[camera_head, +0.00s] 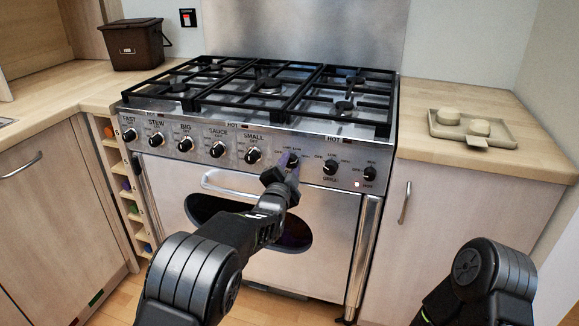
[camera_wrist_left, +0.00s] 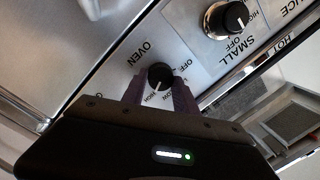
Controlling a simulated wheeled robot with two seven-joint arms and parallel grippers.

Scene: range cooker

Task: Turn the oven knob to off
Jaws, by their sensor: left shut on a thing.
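The oven knob (camera_wrist_left: 160,74) is a small black dial on the steel front panel, under the label OVEN in the wrist view. Its white mark points down in that view, toward the small HIGH lettering. My left gripper (camera_head: 289,163) reaches up to the panel in the head view and largely hides the knob there. In the left wrist view its purple fingers (camera_wrist_left: 159,92) stand on either side of the knob, shut on it. My right gripper is out of view; only part of my right arm shows at lower right.
The SMALL knob (camera_head: 254,155) is close on the left and the GRILL knob (camera_head: 330,167) close on the right. The oven door handle (camera_head: 232,190) lies below, near my left arm. Black pan grates (camera_head: 268,87) cover the hob above.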

